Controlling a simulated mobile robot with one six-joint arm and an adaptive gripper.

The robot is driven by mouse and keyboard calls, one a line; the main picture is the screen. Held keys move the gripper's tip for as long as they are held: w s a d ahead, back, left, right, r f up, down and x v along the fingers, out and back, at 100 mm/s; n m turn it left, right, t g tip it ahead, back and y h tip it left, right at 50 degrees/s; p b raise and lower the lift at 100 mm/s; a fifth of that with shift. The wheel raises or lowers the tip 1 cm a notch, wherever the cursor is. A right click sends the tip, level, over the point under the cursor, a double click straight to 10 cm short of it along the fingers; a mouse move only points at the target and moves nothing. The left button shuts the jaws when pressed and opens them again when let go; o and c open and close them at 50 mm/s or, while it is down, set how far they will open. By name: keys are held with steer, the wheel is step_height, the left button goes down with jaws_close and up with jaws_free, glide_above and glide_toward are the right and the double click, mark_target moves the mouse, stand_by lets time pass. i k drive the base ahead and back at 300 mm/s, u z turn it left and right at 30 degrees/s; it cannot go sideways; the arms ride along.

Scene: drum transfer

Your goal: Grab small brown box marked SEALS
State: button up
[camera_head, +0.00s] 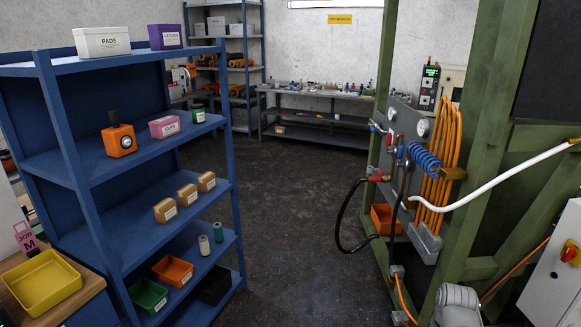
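Three small brown boxes stand in a slanting row on the middle shelf of the blue rack at the left. The nearest brown box (165,210), the middle brown box (187,195) and the farthest brown box (207,181) each carry a white label on the front. The lettering is too small to read, so I cannot tell which one is marked SEALS. The boxes stand apart, with bare shelf to their left.
The blue rack (79,191) also holds an orange gauge device (119,139), a pink box (165,127) and lower bins. A yellow tray (42,283) is at front left. A green frame with hoses (384,71) stands at right. Dark floor (300,230) between them is clear.

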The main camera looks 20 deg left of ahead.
mark_target(207, 182)
steer(key=u, duration=0.25)
steer(key=i, duration=0.75)
steer(key=u, duration=1)
steer(key=i, duration=1)
steer(key=u, duration=0.55)
steer(key=k, duration=0.9)
steer(key=u, duration=0.1)
steer(key=i, duration=0.4)
steer(key=u, duration=0.05)
